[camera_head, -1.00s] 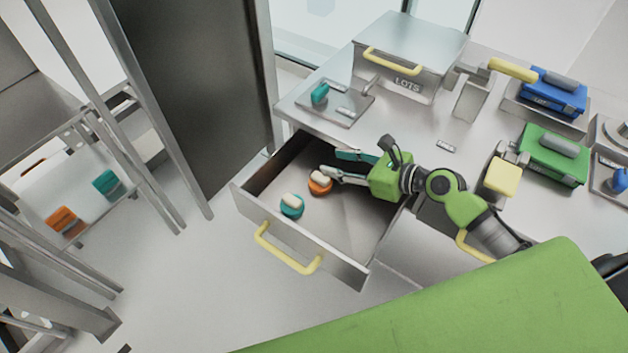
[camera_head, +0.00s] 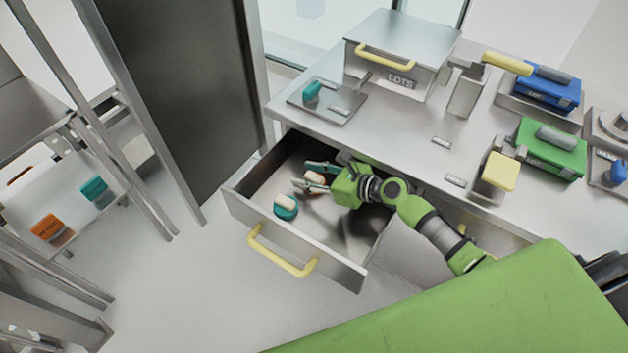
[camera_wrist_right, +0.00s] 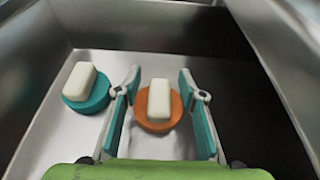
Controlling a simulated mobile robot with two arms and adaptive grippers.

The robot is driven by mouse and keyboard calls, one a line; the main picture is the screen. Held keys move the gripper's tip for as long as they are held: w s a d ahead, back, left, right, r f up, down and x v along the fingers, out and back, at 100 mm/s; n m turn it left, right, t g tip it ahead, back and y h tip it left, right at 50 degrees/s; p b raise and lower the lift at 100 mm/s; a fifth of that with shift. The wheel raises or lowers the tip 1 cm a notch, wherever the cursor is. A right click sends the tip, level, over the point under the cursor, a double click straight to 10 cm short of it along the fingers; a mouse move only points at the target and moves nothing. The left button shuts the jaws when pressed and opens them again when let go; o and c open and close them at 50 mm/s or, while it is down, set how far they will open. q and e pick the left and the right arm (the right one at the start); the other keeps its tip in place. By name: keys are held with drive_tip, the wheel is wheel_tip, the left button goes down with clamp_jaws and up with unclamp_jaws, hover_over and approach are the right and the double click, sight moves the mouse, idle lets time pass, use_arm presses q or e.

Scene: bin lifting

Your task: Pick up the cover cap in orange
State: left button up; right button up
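The orange cover cap (camera_wrist_right: 157,122), a round orange disc with a white block-shaped top, lies on the drawer floor. In the right wrist view it sits between the two fingers of my right gripper (camera_wrist_right: 162,112), with a gap visible on each side. In the head view the cap (camera_head: 314,178) is partly hidden by the gripper (camera_head: 309,177), which reaches into the drawer from the right. My right gripper is open. My left gripper is not in view.
The open drawer (camera_head: 294,235) has walls close around the gripper and a yellow handle (camera_head: 282,252). A teal cap with a white top (camera_head: 286,206) lies beside the orange one. The worktop (camera_head: 400,135) is above and behind.

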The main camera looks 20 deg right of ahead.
clamp_jaws()
idle(0.3)
